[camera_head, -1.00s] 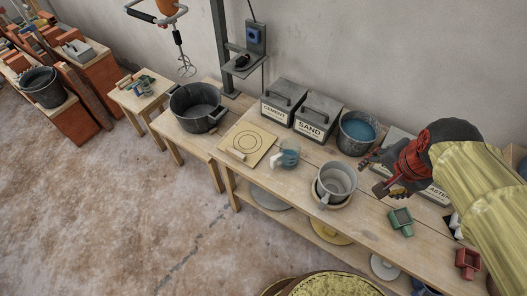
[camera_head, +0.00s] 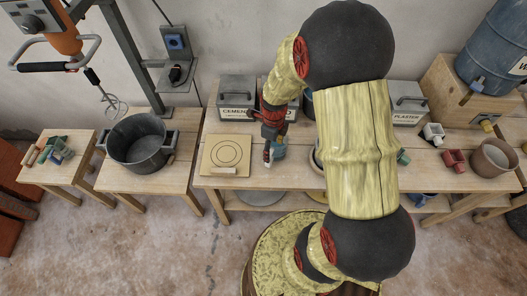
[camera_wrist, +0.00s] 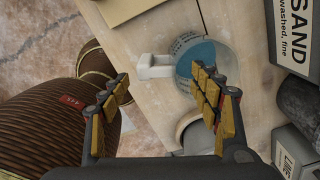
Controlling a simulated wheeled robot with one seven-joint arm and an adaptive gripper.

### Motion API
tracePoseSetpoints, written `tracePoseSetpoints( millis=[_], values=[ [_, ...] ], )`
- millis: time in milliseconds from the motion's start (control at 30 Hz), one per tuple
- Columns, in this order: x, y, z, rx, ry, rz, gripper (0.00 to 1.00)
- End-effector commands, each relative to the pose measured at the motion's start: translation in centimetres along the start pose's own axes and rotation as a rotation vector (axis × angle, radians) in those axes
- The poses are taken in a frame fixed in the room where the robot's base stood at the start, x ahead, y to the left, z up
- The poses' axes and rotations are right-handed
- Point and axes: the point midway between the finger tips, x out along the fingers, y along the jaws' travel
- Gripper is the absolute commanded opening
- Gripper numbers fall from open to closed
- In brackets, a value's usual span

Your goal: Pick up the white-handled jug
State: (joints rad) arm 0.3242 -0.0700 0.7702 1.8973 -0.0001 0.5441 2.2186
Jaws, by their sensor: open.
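The white-handled jug (camera_wrist: 198,53) stands on the wooden bench in the wrist view, seen from above. Its body is clear with blue inside and markings on the wall. Its white handle (camera_wrist: 154,67) points left. My gripper (camera_wrist: 163,88) is open and empty above the bench, with the handle just beyond and between the fingertips. The right finger overlaps part of the jug's body; I cannot tell whether it touches. In the head view, my gripper (camera_head: 268,143) reaches down at the jug (camera_head: 280,152), which my arm partly hides.
A board with circles (camera_head: 226,155) lies left of the jug. The cement box (camera_head: 237,97) and sand box (camera_wrist: 296,35) stand behind. A black tub (camera_head: 140,145) is farther left. A grey mug (camera_wrist: 197,135) is close to my right finger.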

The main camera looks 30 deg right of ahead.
Motion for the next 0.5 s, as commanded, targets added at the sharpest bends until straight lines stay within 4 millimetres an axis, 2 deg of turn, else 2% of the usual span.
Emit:
tracePoseSetpoints(
  millis=[100,333,500],
  values=[
    [1.5,0.1,0.0,-0.001,0.001,0.002,0.63],
    [3.2,0.3,0.2,-0.003,0.0,0.001,0.63],
    [5.7,0.8,0.7,-0.004,0.002,0.002,0.63]
  ],
)
